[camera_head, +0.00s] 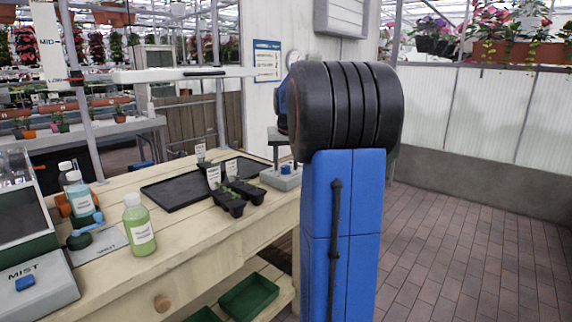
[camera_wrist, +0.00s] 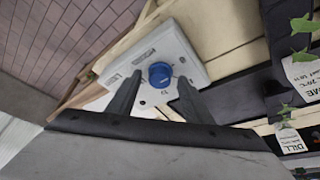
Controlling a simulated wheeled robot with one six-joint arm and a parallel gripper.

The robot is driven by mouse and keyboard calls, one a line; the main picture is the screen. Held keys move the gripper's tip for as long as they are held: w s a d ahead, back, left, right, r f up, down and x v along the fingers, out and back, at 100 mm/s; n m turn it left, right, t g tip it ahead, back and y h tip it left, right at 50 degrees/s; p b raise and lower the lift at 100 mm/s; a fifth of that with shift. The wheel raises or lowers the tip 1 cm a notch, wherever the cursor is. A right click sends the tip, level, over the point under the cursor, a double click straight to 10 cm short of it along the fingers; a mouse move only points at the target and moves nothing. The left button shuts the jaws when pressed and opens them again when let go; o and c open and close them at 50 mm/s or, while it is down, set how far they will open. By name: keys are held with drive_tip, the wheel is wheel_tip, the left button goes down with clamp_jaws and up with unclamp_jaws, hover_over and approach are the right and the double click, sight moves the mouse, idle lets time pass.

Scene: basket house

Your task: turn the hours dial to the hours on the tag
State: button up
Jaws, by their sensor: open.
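The hours dial seems to be the blue round knob (camera_wrist: 160,74) on a pale grey box (camera_wrist: 185,50). In the head view the box (camera_head: 283,179) stands at the bench's right end with its blue knob (camera_head: 285,169). My gripper (camera_wrist: 159,80) is open, its two dark fingers pointing at the knob, one on either side. I cannot tell whether they touch it. White tags stand by the seedlings: one reads DILL (camera_wrist: 290,141), another (camera_wrist: 303,74) ends in "ME" and seems to show 20°C. Their hours are too small to read. My arm hides the gripper in the head view.
Black seedling trays (camera_head: 243,190) and a flat black tray (camera_head: 188,190) lie left of the box. A green-liquid bottle (camera_head: 139,232) and a MIST device (camera_head: 42,286) stand farther left. Brick floor (camera_head: 480,250) is clear on the right.

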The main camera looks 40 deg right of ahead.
drive_tip(key=shift+f, duration=0.15)
drive_tip(key=shift+c, duration=0.7)
drive_tip(key=c, duration=0.9)
drive_tip(key=shift+w+m, duration=0.1)
drive_tip(key=shift+m, duration=0.2)
drive_tip(key=m, duration=0.1)
drive_tip(key=m+g, duration=0.1)
drive_tip(key=m, duration=0.1)
drive_tip(key=m+h, duration=0.1)
drive_tip(key=shift+w+a+m+g, duration=0.15)
drive_tip(key=shift+w+m+g, duration=0.15)
drive_tip(key=shift+m, duration=0.1)
drive_tip(key=m+g, duration=0.2)
drive_tip(key=m, duration=0.4)
drive_tip(key=shift+w, duration=0.15)
drive_tip(key=shift+m+g+h, duration=0.3)
drive_tip(key=o, duration=1)
